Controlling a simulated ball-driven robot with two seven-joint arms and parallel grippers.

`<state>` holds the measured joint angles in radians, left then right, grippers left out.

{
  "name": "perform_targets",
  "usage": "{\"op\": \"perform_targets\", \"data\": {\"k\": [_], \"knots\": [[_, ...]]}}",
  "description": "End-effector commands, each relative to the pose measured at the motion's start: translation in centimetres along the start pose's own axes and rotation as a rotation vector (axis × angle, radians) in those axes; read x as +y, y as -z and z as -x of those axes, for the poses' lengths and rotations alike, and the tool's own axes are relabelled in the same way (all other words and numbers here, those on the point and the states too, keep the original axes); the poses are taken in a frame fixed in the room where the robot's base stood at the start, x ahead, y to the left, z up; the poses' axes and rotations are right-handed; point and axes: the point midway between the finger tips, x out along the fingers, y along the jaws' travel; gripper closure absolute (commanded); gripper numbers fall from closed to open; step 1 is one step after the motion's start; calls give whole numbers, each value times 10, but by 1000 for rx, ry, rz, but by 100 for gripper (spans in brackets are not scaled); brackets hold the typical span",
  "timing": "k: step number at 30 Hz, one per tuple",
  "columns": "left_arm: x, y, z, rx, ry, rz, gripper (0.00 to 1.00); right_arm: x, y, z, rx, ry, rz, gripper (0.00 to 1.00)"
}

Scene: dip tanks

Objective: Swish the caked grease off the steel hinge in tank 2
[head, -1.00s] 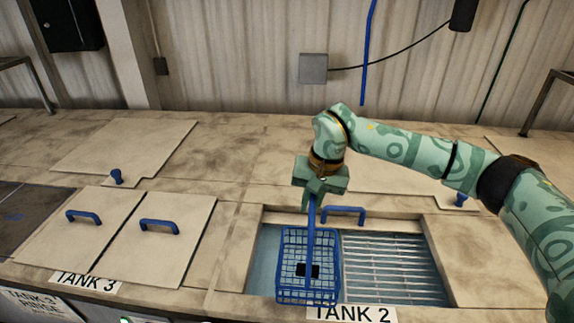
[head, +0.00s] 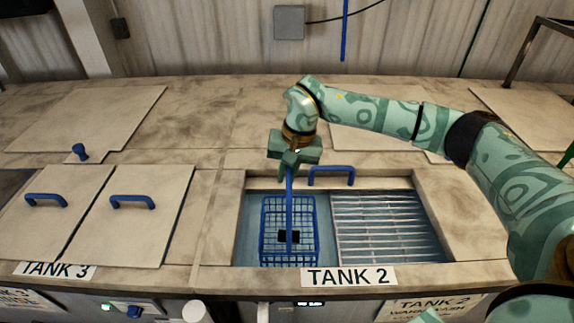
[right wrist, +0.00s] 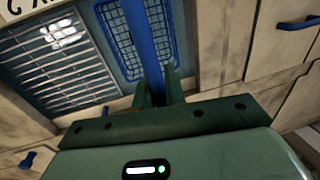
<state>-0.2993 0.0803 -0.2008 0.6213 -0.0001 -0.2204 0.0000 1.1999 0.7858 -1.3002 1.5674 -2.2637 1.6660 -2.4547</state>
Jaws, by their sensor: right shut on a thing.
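The steel hinge (head: 289,237) shows as a small dark block inside a blue wire basket (head: 264,225). How much grease is on it is too small to tell. The basket is in the left part of the open tank 2 (head: 248,235), low within the opening, apparently in the bluish liquid. My right gripper (head: 290,170) is shut on the upright blue basket handle (head: 290,200), above the tank. In the right wrist view the fingers (right wrist: 159,88) close on the handle (right wrist: 147,45), with the basket mesh (right wrist: 119,40) beyond. My left gripper is not in view.
A slatted metal rack (head: 385,225) fills the right part of tank 2. A blue lid handle (head: 331,170) is behind the opening. Closed lids with blue handles (head: 131,201) cover tank 3 to the left. The TANK 2 label (head: 349,277) is on the front rim.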

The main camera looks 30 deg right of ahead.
Motion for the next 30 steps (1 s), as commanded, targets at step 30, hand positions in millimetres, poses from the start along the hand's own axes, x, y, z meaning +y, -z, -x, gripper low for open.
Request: {"op": "perform_targets", "data": {"k": [30], "knots": [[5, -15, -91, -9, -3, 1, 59, 28, 0, -148, 1, 2, 1, 100]]}}
